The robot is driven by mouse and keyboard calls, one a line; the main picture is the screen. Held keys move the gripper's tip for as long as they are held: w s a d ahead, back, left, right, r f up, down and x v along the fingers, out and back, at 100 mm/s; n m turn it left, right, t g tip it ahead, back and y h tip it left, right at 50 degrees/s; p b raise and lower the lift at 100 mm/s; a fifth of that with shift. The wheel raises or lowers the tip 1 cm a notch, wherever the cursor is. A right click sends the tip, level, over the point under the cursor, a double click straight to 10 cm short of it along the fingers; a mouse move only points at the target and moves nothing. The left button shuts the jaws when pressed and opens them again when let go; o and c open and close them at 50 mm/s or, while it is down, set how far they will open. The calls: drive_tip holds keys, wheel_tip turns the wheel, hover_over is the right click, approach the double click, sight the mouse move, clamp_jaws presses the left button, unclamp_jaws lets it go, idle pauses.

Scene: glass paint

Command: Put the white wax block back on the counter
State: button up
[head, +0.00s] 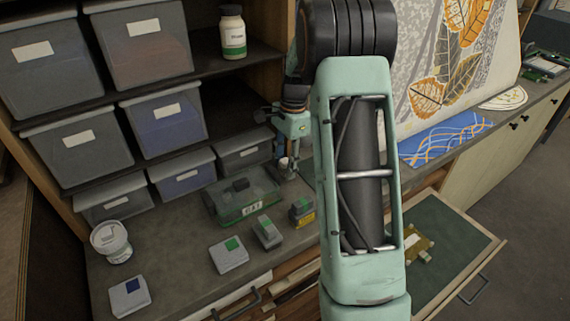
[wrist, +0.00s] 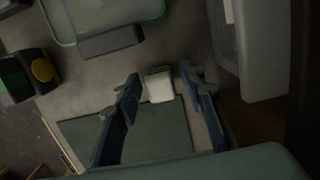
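The white wax block (wrist: 159,85) shows in the wrist view as a small pale block between my two fingers. A gap shows on both sides of it, so the fingers do not appear to grip it. My gripper (wrist: 160,76) is open, its dark blue fingers spread. In the head view my gripper (head: 286,166) is low over the back of the counter (head: 185,255), right of the green-lidded case (head: 243,203). A small pale patch shows by the fingers there, too small to identify surely. The block's underside is hidden.
Grey bins (head: 165,120) line the shelf behind. Grey blocks with green labels (head: 229,255) and a yellow-based block (head: 302,211) stand nearby. An open drawer (head: 455,250) with green lining juts out at right. A white tub (head: 111,239) stands at left.

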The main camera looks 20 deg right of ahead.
wheel_tip(320, 180, up, 12)
drive_tip(key=d, duration=0.1)
drive_tip(key=shift+w+d+b, duration=0.15)
drive_tip(key=shift+d+b, duration=0.05)
drive_tip(key=shift+b, duration=0.15)
drive_tip(key=shift+r, duration=0.1)
